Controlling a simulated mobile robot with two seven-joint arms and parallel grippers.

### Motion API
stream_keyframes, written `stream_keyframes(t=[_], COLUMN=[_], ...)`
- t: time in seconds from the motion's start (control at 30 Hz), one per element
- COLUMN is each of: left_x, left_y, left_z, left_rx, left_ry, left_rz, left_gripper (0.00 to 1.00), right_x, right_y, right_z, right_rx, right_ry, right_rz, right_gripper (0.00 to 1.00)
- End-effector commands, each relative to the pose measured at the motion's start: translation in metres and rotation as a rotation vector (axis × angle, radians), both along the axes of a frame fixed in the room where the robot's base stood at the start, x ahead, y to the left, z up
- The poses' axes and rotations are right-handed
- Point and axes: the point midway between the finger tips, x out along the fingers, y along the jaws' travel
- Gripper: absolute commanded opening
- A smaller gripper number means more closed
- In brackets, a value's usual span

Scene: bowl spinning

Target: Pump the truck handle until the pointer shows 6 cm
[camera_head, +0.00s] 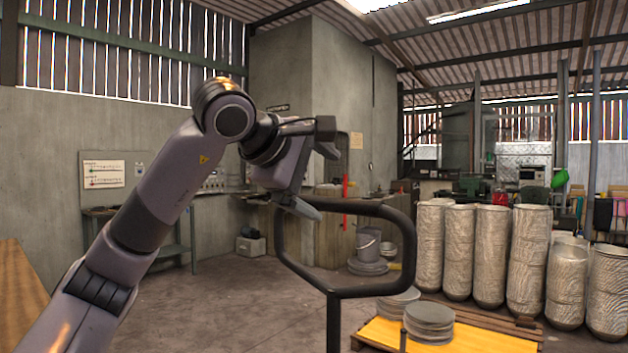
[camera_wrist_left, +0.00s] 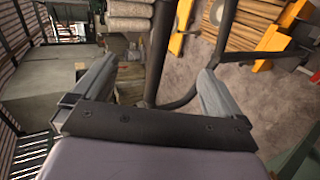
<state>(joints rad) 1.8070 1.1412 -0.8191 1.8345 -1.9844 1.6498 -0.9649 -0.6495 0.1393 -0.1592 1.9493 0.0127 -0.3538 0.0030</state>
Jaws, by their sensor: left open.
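The truck handle (camera_head: 408,245) is a black tubular loop on an upright shaft (camera_head: 333,322), right of centre in the head view. My left gripper (camera_head: 318,181) is open at the loop's upper left side. In the left wrist view, a dark bar of the handle (camera_wrist_left: 160,45) passes through the gap between the fingers of my left gripper (camera_wrist_left: 158,68). Whether a finger touches the bar I cannot tell. The pointer and its scale are not seen in either view. My right gripper is not in view.
A yellow surface (camera_head: 445,344) bears stacked grey plates (camera_head: 428,318) at the lower right. Tall pale cylindrical stacks (camera_head: 475,250) stand behind it. A wall sign (camera_head: 103,172) hangs at left. The concrete floor (camera_head: 230,310) left of the handle is clear.

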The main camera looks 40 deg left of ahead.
Motion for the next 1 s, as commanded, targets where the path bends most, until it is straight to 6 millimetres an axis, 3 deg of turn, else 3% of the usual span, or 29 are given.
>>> stream_keyframes(t=[0.43, 0.6, 1.0], left_x=[0.06, 0.081, 0.104], left_y=[0.006, 0.008, 0.011], left_z=[-0.033, -0.042, -0.054], left_rx=[-0.001, -0.001, -0.001], left_ry=[0.003, 0.004, 0.001], left_rz=[-0.003, -0.003, -0.003], left_gripper=[1.0, 1.0, 1.0], right_x=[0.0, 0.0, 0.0], right_y=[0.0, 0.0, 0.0], right_z=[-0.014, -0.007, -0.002], right_rx=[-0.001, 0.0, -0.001], right_ry=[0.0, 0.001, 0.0], right_rz=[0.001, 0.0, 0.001], right_gripper=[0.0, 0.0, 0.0])
